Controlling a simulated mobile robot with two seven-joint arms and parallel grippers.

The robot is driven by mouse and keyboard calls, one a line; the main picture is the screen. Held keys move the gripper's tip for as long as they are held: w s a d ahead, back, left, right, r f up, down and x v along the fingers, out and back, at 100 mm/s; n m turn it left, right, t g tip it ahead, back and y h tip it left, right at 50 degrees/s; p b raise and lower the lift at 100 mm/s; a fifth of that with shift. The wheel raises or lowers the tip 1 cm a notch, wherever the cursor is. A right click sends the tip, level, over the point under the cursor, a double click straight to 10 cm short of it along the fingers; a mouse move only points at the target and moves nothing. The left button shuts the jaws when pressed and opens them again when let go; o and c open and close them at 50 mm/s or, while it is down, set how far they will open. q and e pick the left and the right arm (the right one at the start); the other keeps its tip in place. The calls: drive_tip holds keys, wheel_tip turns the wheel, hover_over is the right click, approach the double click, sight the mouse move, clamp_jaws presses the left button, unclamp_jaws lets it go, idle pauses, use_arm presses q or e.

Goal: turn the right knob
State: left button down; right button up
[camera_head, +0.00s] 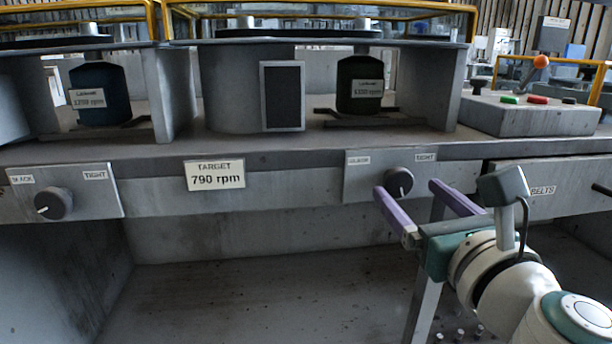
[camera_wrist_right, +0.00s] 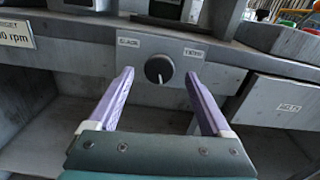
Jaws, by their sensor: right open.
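The right knob (camera_head: 399,181) is a dark round dial with a pale pointer line, on a grey plate with two small labels, the right one reading TIGHT. It also shows in the right wrist view (camera_wrist_right: 159,69), beyond and between my fingers. My right gripper (camera_head: 412,187) has purple fingers spread wide, one toward each side of the knob. In the right wrist view the right gripper (camera_wrist_right: 158,80) is open and empty, and I see no contact with the knob. My left gripper is not in view.
A left knob (camera_head: 53,204) sits on a similar plate. A sign reading TARGET 790 rpm (camera_head: 214,175) is between them. A BELTS drawer (camera_head: 550,190) is to the right. A control box (camera_head: 530,114) with coloured buttons and an orange-tipped lever stands above. Open space lies below the panel.

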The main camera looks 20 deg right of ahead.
sight(400, 183)
drive_tip(key=shift+x, duration=1.6)
drive_tip(key=shift+a, duration=0.1)
clamp_jaws()
